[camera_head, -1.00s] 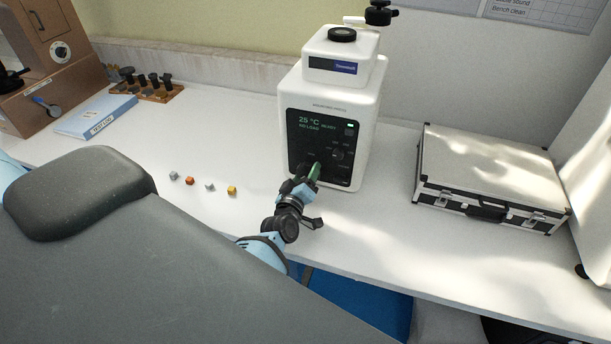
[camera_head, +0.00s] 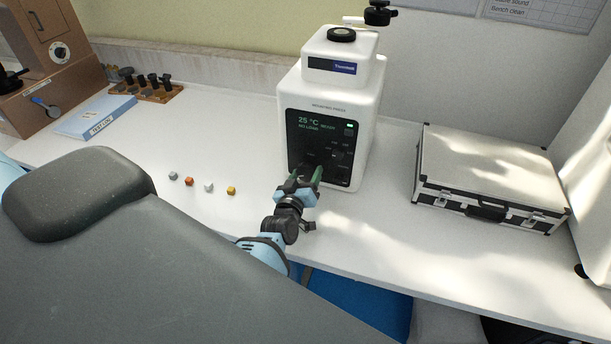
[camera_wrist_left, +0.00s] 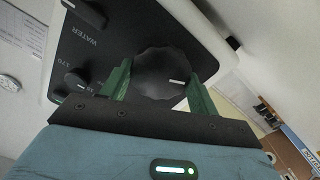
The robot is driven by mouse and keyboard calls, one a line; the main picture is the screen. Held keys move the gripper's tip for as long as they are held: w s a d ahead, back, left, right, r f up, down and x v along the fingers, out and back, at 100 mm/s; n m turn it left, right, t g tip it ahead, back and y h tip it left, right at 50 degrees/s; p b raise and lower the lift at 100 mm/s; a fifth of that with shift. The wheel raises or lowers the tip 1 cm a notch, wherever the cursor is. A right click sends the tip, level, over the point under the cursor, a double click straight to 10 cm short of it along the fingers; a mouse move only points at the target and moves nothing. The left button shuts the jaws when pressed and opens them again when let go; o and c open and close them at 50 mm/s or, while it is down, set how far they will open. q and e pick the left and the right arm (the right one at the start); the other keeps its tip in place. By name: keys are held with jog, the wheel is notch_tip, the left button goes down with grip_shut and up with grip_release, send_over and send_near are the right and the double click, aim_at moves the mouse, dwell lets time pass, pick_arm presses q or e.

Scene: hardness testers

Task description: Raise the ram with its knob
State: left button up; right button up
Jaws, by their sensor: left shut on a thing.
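The white mounting press (camera_head: 335,95) stands on the bench with a dark front panel (camera_head: 310,135) whose display reads 25 °C and NO LOAD. My left gripper (camera_head: 310,177) is at the lower part of this panel. In the left wrist view, a large dark scalloped knob (camera_wrist_left: 162,72) with a white mark sits between the green fingers of my left gripper (camera_wrist_left: 160,86), which is shut on it. The knob's own label is not visible. In the head view the gripper mostly hides the knob. My right gripper is not in view.
Smaller knobs (camera_wrist_left: 76,80) sit beside the gripped one on the panel. Several small cubes (camera_head: 209,187) lie on the bench to the left. A silver case (camera_head: 490,170) is at the right.

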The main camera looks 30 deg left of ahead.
pick_arm(q)
jog(key=o, duration=1)
jog(key=shift+s, duration=0.15)
jog(key=shift+v, duration=3.8)
